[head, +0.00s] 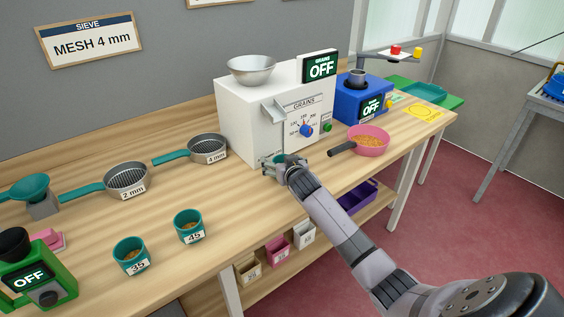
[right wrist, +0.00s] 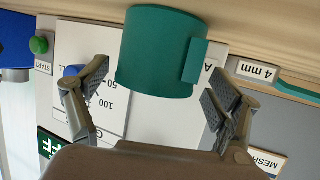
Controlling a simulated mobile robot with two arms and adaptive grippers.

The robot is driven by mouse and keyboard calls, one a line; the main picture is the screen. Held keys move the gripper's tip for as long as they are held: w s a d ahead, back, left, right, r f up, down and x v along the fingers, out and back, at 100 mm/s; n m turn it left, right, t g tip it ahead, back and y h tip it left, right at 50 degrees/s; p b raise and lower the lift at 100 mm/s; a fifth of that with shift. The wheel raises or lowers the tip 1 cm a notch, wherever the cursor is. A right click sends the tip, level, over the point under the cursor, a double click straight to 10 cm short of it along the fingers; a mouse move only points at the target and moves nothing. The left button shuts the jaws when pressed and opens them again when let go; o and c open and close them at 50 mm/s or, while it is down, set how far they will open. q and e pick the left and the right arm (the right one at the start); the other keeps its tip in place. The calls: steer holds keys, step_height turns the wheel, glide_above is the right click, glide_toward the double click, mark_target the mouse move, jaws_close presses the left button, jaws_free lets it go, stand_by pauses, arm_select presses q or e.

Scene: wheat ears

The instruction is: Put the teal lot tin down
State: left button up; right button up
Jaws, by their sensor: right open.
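A teal lot tin (right wrist: 158,50) stands upright on the wooden bench, in front of the white grain counter (head: 255,125). In the head view the tin (head: 288,158) is largely hidden by my right gripper (head: 281,165). In the right wrist view, which is upside down, my right gripper (right wrist: 158,85) is open. Its fingers are spread on either side of the tin, with visible gaps, and do not appear to touch it. My left gripper is not in view.
Two teal tins marked 35 (head: 131,257) and 45 (head: 189,227) hold grain nearer the front left. Sieves marked 2 mm (head: 126,180) and 4 mm (head: 208,149) lie behind. A pink bowl (head: 369,141) of grain stands right of the counter. The bench between tins and counter is clear.

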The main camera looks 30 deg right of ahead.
steer(key=shift+r, duration=0.25)
steer(key=shift+s+a, duration=0.1)
steer(key=shift+s, duration=0.15)
steer(key=v, duration=1.1)
steer(key=shift+s+b, duration=0.2)
steer(key=shift+b, duration=0.1)
stand_by(0.6)
